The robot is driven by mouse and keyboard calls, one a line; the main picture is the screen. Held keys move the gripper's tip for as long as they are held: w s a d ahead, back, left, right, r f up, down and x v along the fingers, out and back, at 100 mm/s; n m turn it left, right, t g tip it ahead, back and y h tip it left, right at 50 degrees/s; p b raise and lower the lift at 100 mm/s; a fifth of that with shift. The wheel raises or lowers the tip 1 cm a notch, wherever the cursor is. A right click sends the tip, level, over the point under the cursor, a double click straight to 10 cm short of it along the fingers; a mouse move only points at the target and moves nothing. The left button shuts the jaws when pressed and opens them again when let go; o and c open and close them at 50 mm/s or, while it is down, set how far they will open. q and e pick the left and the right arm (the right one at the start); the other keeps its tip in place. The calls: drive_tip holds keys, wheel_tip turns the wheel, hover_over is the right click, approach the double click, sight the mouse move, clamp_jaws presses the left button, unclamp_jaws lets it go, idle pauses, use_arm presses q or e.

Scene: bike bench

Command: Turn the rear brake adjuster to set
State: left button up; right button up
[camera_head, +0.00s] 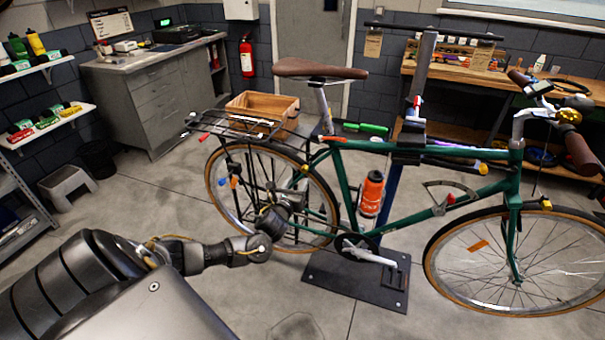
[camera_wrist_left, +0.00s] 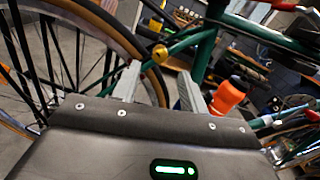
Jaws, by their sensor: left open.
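The green bike (camera_head: 400,208) is clamped in a work stand. A small yellow knob (camera_head: 304,168), which looks like the rear brake adjuster, sits on the frame by the top right of the rear wheel. My left gripper (camera_head: 296,194) is below this knob, beside the rear wheel; its fingers are hard to make out in the head view. In the left wrist view my open left gripper (camera_wrist_left: 160,84) has its two grey fingers apart with nothing held. The yellow knob (camera_wrist_left: 160,54) shows beyond the fingertips, between them, and looks apart from both. My right gripper is not in view.
The rear wheel (camera_head: 222,190) and the rear rack (camera_head: 245,125) are close to my left arm. An orange bottle (camera_head: 371,194) is on the frame, right of the gripper. The stand's base plate (camera_head: 345,285) lies on the floor. The floor at front is clear.

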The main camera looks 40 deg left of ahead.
sight(304, 172)
use_arm(q)
drive_tip(key=x, duration=0.5)
drive_tip(key=shift+w+a, duration=0.1)
drive_tip(key=shift+w, duration=0.3)
drive_tip(key=shift+c, duration=0.2)
clamp_jaws()
